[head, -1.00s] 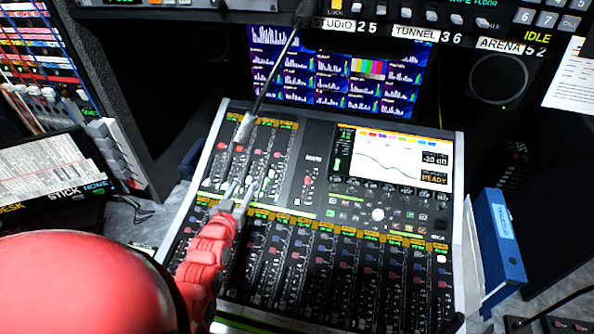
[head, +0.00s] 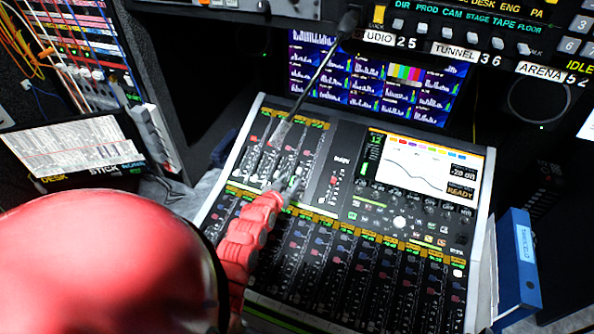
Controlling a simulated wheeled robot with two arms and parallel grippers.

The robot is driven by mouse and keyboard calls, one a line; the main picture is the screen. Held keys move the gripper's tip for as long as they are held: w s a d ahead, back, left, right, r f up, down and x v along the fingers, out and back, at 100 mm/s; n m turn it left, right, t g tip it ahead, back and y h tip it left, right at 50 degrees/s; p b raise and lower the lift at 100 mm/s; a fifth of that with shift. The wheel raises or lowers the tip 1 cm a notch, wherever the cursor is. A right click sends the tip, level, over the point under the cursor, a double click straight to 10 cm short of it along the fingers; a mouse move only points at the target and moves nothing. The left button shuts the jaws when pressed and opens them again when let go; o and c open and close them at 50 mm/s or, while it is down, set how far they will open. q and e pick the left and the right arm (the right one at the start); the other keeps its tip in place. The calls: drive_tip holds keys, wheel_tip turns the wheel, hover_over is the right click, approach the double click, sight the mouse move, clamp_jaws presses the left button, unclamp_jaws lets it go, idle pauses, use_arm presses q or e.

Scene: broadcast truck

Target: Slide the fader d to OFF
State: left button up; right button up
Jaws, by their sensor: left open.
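The mixing console (head: 330,135) fills the middle of the head view, tilted toward me. Its upper left bank (head: 290,128) holds several short faders under a yellow label strip. The labels are too small to read, so I cannot tell for sure which one is fader d. My left gripper (head: 287,180) is open over the lower end of this bank, near its right-hand faders. The fingers are blurred against the dark panel and partly hide the caps there. I cannot tell whether they touch a cap. My right gripper is not in view.
A thin gooseneck microphone (head: 325,70) slants down across the upper bank, close to my gripper. A longer fader row (head: 350,275) runs along the console's front. A blue binder (head: 518,265) stands at the right. Monitor screens (head: 325,70) stand behind.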

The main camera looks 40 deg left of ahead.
sight(298, 172)
use_arm(q)
drive_tip(key=x, duration=0.7)
drive_tip(key=shift+w+p, duration=0.2)
drive_tip(key=shift+p, duration=0.1)
drive_tip(key=shift+c, duration=0.3)
clamp_jaws()
drive_tip(key=shift+s, duration=0.1)
idle(0.9)
